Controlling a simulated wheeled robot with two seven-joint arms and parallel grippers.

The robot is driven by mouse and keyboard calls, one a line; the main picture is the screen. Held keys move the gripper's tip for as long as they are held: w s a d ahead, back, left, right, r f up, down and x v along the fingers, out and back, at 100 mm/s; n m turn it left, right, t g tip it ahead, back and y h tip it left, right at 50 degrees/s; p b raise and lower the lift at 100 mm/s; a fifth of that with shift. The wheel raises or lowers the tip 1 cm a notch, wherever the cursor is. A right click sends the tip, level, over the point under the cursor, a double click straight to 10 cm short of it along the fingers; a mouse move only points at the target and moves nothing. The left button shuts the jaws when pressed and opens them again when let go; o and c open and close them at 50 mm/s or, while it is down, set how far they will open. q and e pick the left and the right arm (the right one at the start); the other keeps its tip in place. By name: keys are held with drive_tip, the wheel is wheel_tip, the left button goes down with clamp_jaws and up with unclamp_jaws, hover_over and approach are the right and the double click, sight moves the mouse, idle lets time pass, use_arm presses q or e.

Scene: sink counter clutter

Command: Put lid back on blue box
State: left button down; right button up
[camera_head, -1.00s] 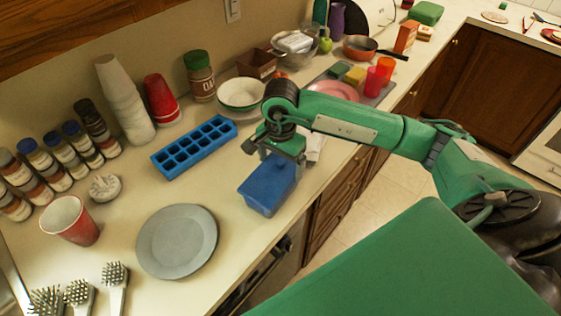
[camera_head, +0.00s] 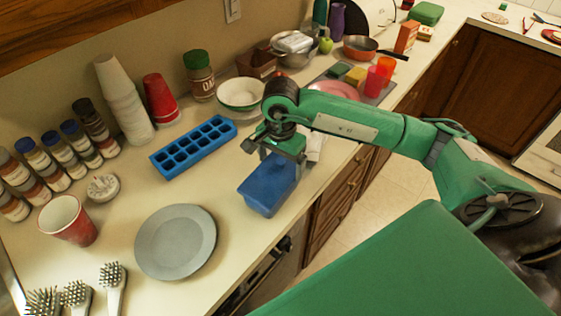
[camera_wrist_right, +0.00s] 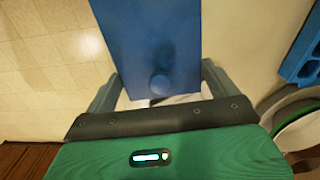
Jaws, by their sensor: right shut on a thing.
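The blue box (camera_head: 262,204) is on the counter near its front edge, right of the grey plate. Its blue lid (camera_head: 272,176) is at the top of the box; whether it is fully seated I cannot tell. My right gripper (camera_head: 277,152) is above the box's far end, pointing down. In the right wrist view the flat blue lid (camera_wrist_right: 150,40) with a round knob lies between my right gripper's (camera_wrist_right: 160,88) two fingers, which are shut on it. The box under the lid is hidden there. My left gripper is not in view.
A blue ice tray (camera_head: 193,146) and a grey plate (camera_head: 175,242) lie left of the box. A white bowl (camera_head: 241,93) stands behind. White paper (camera_head: 315,147) lies right of the gripper. The counter edge is close on the right.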

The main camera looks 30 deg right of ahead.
drive_tip(key=o, duration=0.7)
drive_tip(key=shift+r, duration=0.15)
drive_tip(key=shift+r+p, duration=1.25)
drive_tip(key=shift+r, duration=2.1)
drive_tip(key=shift+c, duration=0.4)
clamp_jaws()
